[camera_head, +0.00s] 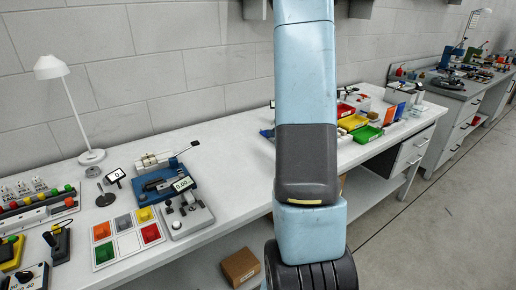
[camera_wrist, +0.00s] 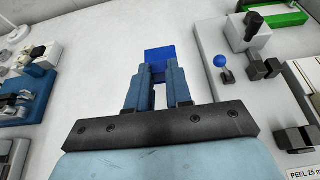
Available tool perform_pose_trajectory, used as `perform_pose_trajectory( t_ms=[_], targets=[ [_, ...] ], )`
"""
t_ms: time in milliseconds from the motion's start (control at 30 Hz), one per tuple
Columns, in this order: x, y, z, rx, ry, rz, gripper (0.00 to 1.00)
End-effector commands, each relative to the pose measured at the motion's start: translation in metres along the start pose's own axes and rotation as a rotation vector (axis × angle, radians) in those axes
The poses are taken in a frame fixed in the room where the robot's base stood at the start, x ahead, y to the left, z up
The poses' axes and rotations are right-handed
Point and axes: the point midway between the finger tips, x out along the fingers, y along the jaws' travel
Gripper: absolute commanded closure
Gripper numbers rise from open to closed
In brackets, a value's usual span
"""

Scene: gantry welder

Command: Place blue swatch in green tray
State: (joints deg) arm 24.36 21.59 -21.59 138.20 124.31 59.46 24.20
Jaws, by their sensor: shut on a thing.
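The blue swatch (camera_wrist: 159,60) is between the fingertips of my gripper (camera_wrist: 157,80) in the wrist view. The fingers are shut on it, and its upper part stands out beyond them over the white bench. The green tray (camera_head: 367,134) lies on the bench right of my arm in the head view, in front of a yellow and a red tray. In the head view my arm hides the gripper and the swatch. A green-edged thing (camera_wrist: 287,18) shows at the top right of the wrist view; I cannot tell whether it is the tray.
A device with a blue ball knob (camera_wrist: 221,61) stands right of the gripper in the wrist view. A board of coloured squares (camera_head: 127,242), a lamp (camera_head: 50,67) and gauges are on the bench at left. A cardboard box (camera_head: 240,266) sits below.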

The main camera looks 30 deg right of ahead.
Motion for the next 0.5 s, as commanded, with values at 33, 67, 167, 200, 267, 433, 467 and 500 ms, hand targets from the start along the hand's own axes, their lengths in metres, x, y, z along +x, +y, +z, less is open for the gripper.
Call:
perform_pose_trajectory(
  t_ms=[33, 67, 167, 200, 267, 433, 467, 500],
  targets=[
    [0.013, 0.004, -0.001, -0.001, 0.002, 0.005, 1.0],
    [0.019, 0.006, -0.001, -0.002, 0.002, 0.006, 1.0],
    [0.042, 0.011, -0.001, -0.003, 0.002, 0.009, 1.0],
    [0.05, 0.013, -0.003, -0.003, 0.002, 0.01, 1.0],
    [0.059, 0.014, -0.009, -0.002, 0.003, 0.009, 1.0],
    [0.085, 0.018, -0.023, -0.003, 0.002, 0.009, 1.0],
    [0.089, 0.018, -0.025, -0.003, 0.002, 0.009, 1.0],
    [0.093, 0.019, -0.027, -0.004, 0.002, 0.009, 1.0]
  ],
)
